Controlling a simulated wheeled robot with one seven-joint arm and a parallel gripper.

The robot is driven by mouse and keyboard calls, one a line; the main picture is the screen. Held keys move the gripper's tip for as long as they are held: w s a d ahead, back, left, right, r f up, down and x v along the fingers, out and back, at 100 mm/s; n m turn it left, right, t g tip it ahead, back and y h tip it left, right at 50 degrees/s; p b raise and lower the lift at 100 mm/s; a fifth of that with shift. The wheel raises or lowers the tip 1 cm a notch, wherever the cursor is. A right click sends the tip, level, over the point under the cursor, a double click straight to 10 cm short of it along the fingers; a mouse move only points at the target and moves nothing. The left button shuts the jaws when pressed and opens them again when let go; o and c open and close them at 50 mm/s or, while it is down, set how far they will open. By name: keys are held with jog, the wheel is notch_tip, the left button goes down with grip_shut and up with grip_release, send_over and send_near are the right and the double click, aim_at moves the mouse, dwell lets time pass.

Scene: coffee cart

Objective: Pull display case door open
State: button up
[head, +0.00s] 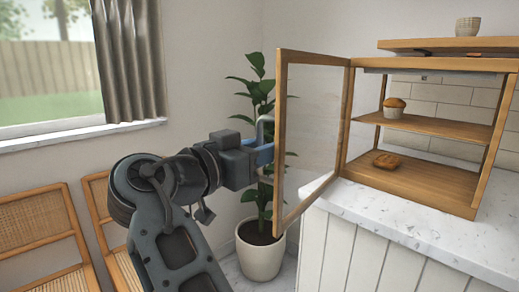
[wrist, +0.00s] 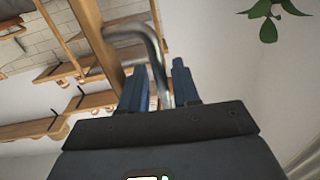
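The display case (head: 425,185) stands on the counter with its wood-framed glass door (head: 312,130) swung wide open towards the left. The door's curved metal handle (head: 265,124) is on the outer face near the free edge. It also shows in the wrist view as a bent silver bar (wrist: 150,42). My gripper (head: 264,156) is at the handle, left of the door. In the wrist view its two blue fingers (wrist: 160,88) stand close on either side of the bar and appear shut on it. The exact contact is partly hidden.
A muffin (head: 395,107) and a pastry (head: 386,161) sit on the case's shelves. A cup (head: 467,26) stands on top. A potted plant (head: 261,250) is behind my gripper and door. Cane chairs (head: 40,225) stand at left below a window.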

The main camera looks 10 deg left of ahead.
jog(key=v, duration=0.8)
jog(key=shift+w, duration=0.1)
dwell(0.3)
